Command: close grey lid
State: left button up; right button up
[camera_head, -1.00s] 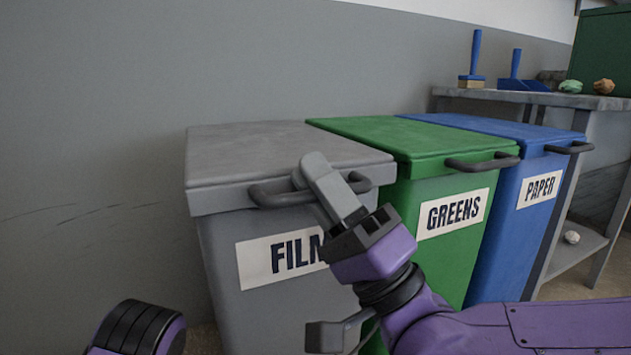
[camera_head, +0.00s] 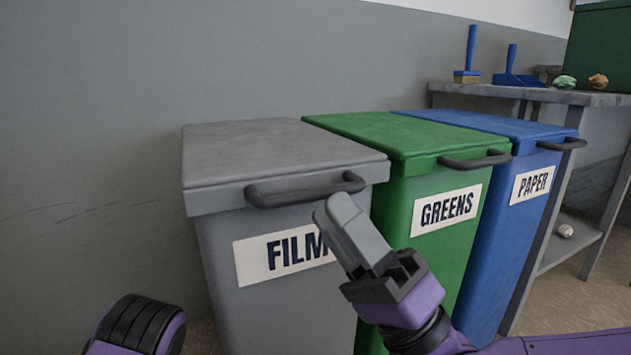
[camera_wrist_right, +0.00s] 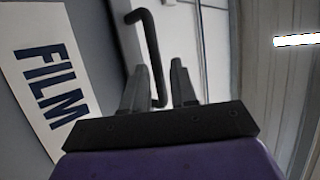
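The grey lid (camera_head: 265,150) lies flat on the grey bin (camera_head: 225,290) labelled FILM, with no gap visible along its front edge. Its dark bar handle (camera_head: 300,193) sticks out at the front; it also shows in the right wrist view (camera_wrist_right: 152,50). My right gripper (camera_head: 335,210) is in front of the bin, just below the handle's right end, and holds nothing. In the right wrist view its two fingers (camera_wrist_right: 160,85) stand apart, with the handle seen beyond and between them. My left gripper is out of view; only a piece of my left arm shows.
A green bin (camera_head: 400,240) labelled GREENS and a blue bin (camera_head: 510,240) labelled PAPER stand to the right, lids down. A grey workbench (camera_head: 455,92) with brushes and crumpled balls is behind them. The plain wall is on the left.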

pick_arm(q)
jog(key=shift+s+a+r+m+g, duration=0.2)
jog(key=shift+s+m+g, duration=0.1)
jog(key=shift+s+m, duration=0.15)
pick_arm(e)
jog(key=v, duration=0.5)
jog(key=shift+s+d+f, duration=0.1)
jog(key=shift+s+d, duration=0.05)
